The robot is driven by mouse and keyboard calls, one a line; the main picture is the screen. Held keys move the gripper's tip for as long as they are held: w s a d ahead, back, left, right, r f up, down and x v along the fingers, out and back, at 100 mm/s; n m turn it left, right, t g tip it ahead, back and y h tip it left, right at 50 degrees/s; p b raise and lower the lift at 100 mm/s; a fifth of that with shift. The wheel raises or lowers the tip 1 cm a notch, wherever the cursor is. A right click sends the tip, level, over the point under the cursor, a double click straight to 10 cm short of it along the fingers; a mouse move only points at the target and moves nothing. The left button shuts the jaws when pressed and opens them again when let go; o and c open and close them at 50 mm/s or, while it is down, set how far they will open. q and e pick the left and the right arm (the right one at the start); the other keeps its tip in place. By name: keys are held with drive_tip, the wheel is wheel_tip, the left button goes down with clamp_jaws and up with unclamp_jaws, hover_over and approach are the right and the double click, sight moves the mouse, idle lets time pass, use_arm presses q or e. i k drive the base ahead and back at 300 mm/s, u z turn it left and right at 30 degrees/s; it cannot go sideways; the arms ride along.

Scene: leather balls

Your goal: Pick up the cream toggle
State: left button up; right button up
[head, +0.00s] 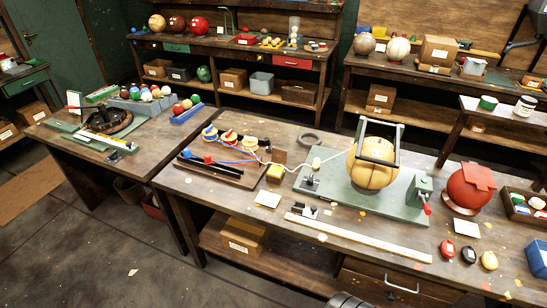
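I cannot pick out a cream toggle with certainty. In the head view, a small dark tray (524,214) at the right edge holds several small coloured pieces, among them a pale one (537,203).
A tan ball (372,163) sits under a dark frame on a green plate (340,196). A red ball (470,187) stands to its right. A long pale ruler (358,236) lies near the table's front edge. A blue box (538,258) stands at the right edge.

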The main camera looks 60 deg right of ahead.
sight(316, 163)
drive_tip(key=z, duration=1.5)
